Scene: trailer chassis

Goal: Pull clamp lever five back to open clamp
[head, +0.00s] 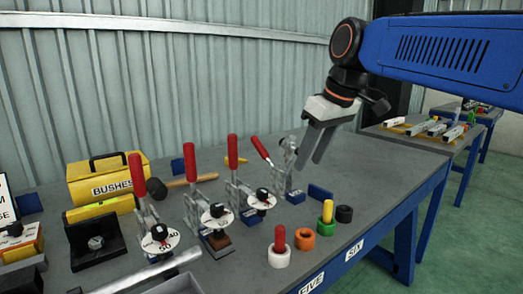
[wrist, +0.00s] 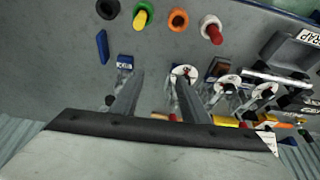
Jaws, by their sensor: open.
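Several toggle clamps with red-handled levers stand in a row on the grey bench in the head view. Three levers are near upright: the left one (head: 137,178), the second (head: 190,163) and the third (head: 232,152). The fourth lever (head: 261,149), at the right end, tilts to the left. I cannot read a number on any clamp, so I cannot tell which is five. My gripper (head: 319,150) is open and empty, just right of the fourth lever in the head view. In the wrist view its two fingers (wrist: 158,92) point toward the bench, with clamps partly hidden behind them.
White, orange and green-yellow (head: 326,218) pieces and a black ring (head: 344,214) stand near the front edge, by labels FIVE (head: 311,284) and SIX (head: 353,250). A yellow BUSHES box (head: 110,181) and a mallet (head: 188,180) lie behind the clamps. The bench's right part is clear.

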